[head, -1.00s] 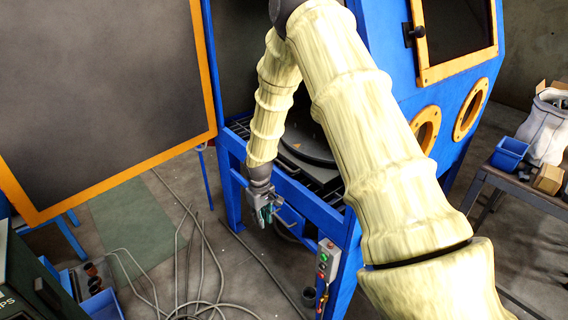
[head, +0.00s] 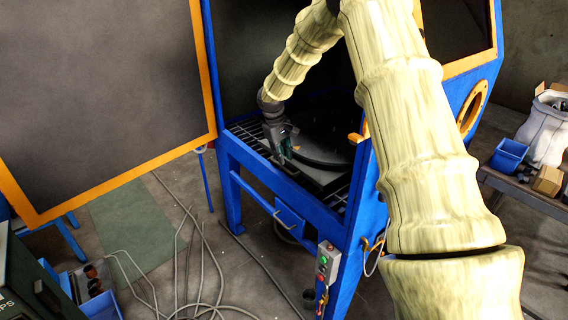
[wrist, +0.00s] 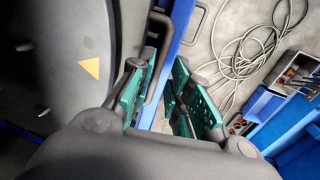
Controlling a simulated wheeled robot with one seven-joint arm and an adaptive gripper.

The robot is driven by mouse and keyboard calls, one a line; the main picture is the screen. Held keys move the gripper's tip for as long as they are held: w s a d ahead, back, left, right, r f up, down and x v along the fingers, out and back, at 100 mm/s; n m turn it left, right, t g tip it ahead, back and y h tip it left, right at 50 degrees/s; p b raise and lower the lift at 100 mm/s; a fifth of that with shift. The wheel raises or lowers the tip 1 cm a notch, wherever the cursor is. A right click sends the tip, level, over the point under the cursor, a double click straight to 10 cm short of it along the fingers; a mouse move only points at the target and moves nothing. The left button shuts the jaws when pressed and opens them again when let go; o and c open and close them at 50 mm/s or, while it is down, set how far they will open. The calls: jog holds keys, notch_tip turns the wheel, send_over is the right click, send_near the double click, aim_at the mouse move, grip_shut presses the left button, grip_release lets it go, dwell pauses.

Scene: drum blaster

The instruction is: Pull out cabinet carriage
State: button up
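The blue cabinet (head: 318,210) stands open. The carriage (head: 322,180) is inside it, a dark base under a round black turntable (head: 325,150), over a grating. In the wrist view the turntable (wrist: 60,75) fills the left side, with an orange triangle on it. A dark bar handle (wrist: 163,60) shows at the carriage's front edge. My gripper (head: 283,152) is just inside the cabinet's front opening, pointing down at that edge. In the wrist view my gripper (wrist: 160,88) has its green-padded fingers apart, with the handle showing between them; contact cannot be told.
The open cabinet door (head: 100,90) stands at left. A control box (head: 327,260) hangs on the cabinet's front right post. Loose cables (head: 190,270) lie on the floor in front. A side table with a blue bin (head: 508,155) stands at right.

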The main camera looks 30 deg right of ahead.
aim_at(284, 168)
jog(key=shift+d+f, duration=0.2)
jog(key=shift+f, duration=0.95)
jog(key=shift+d+f, duration=0.2)
jog(key=shift+f, duration=0.95)
grip_shut()
